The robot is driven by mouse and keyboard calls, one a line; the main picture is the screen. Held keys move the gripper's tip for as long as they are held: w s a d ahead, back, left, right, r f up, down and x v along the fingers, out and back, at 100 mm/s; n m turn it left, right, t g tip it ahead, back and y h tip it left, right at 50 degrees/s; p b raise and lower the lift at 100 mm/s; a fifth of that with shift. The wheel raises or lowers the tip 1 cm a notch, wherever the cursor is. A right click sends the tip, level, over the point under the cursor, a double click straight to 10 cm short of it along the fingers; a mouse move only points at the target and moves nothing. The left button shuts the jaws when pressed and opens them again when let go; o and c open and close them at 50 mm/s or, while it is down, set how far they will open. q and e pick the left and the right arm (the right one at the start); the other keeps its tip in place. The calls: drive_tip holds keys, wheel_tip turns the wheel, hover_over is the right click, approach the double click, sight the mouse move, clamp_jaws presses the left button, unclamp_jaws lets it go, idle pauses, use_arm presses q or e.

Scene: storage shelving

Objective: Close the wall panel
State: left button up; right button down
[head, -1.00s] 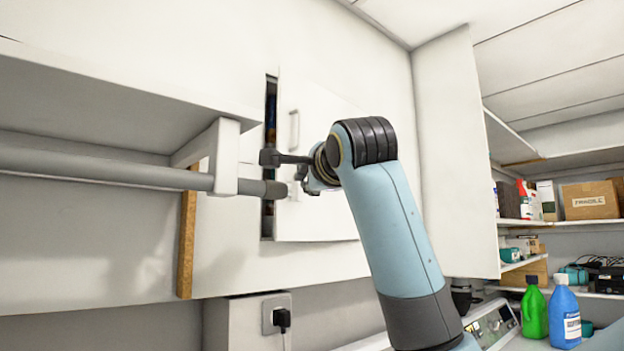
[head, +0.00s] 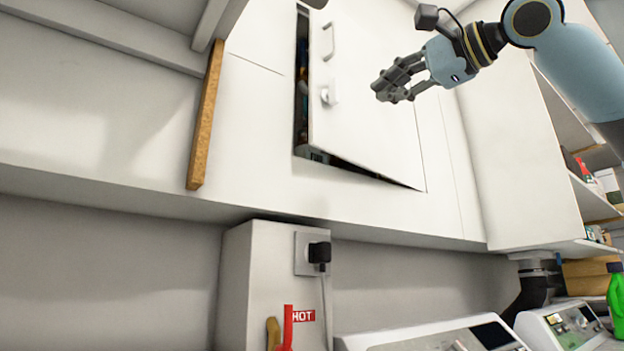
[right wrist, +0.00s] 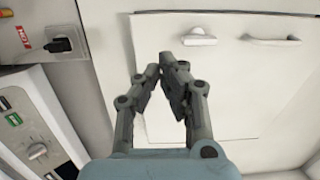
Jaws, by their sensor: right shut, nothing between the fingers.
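The white wall panel (head: 372,105) stands slightly ajar in the head view, with a dark gap along its left and bottom edges. It carries a bar handle (head: 328,42) and a small knob-like latch (head: 329,96). My right gripper (head: 384,91) is shut and empty, in front of the panel and to the right of the latch; I cannot tell whether it touches the panel. In the right wrist view the panel (right wrist: 235,80) lies beyond the fingers (right wrist: 167,60), with the latch (right wrist: 199,37) and handle (right wrist: 275,41) above and right. My left gripper is not in view.
A socket with a black plug (head: 319,253) sits on a white box below the panel. A wooden strip (head: 206,120) hangs at left. White appliances (head: 440,338) stand below, and a cabinet (head: 520,150) with shelves is at right.

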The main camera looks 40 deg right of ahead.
drive_tip(key=f, duration=0.1)
drive_tip(key=p, duration=0.9)
approach(322, 127)
drive_tip(key=w, duration=0.6)
drive_tip(key=shift+a+r, duration=0.15)
drive_tip(key=shift+r, duration=0.15)
use_arm(q)
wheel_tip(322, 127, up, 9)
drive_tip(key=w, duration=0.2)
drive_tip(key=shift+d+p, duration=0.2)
drive_tip(key=shift+p, duration=0.2)
use_arm(e)
drive_tip(key=shift+w+f, duration=0.25)
drive_tip(key=shift+w, duration=0.45)
